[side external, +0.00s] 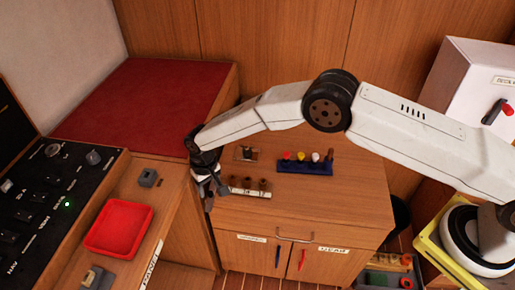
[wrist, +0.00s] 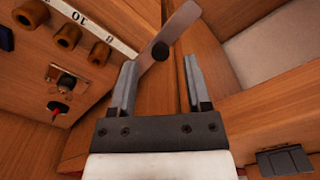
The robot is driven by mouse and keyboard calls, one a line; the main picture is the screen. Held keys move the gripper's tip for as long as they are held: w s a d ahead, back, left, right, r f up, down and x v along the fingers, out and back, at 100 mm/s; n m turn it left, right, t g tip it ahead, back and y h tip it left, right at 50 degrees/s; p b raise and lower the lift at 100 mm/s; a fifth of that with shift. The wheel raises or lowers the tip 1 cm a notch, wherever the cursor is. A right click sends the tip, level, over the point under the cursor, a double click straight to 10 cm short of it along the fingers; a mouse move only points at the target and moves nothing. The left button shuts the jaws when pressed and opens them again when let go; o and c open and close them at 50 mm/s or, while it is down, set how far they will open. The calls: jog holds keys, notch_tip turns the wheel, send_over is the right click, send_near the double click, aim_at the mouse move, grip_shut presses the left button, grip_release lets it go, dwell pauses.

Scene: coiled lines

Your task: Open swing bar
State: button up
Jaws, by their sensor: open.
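In the side external view my gripper (side external: 207,190) hangs at the left front edge of the wooden cabinet, and I cannot make out the bar there.
A white numbered strip with brown pegs (side external: 249,188) lies close right of my gripper. Behind it is a blue rack with coloured knobs (side external: 304,165). A red tray (side external: 119,228) and a small grey block (side external: 148,178) are on the left counter, beside a black control panel (side external: 50,205).

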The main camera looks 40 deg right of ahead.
aim_at(212, 192)
jog(key=shift+r, duration=2.95)
jog(key=shift+d, duration=0.1)
jog(key=shift+d+r, duration=0.2)
jog(key=s+d+r+t, duration=0.1)
jog(key=s+d+r, duration=0.2)
jog(key=d+r, duration=0.35)
jog(key=s+d+r, duration=0.3)
jog(key=d+r, duration=0.1)
jog(key=d, duration=0.5)
jog(key=s+d+r, duration=0.1)
jog(key=s+d, duration=0.4)
jog(key=s, duration=0.4)
jog(key=s+d+r+m+t, duration=0.1)
jog(key=s+d+r, duration=0.1)
jog(key=s+d, duration=0.4)
jog(key=s, duration=0.3)
jog(key=shift+s+t, duration=0.3)
jog(key=shift+s, duration=0.05)
